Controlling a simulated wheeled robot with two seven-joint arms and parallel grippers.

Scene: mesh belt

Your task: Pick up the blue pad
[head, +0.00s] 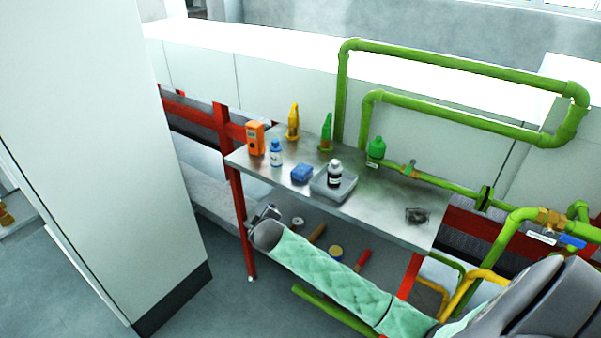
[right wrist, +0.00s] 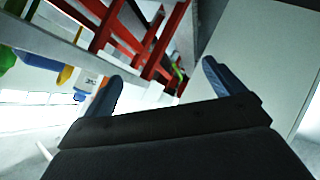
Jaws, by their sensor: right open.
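The blue pad (head: 302,174) is a small blue block lying on the metal table (head: 375,205), just left of a grey tray (head: 322,187). My right gripper (head: 268,212) is in front of the table's near edge at its left end, apart from the pad. In the right wrist view its two blue-grey fingers (right wrist: 163,82) stand wide apart with nothing between them. A blue shape (right wrist: 38,62) shows at the left of that view; I cannot tell whether it is the pad. My left gripper is not in view.
A dark bottle (head: 335,173) stands in the tray. A blue-capped bottle (head: 276,154), an orange device (head: 255,138), yellow (head: 293,123) and green (head: 326,133) bottles, and a green jug (head: 376,150) stand around. Green pipes (head: 450,72) rise behind. A white panel (head: 95,130) stands left.

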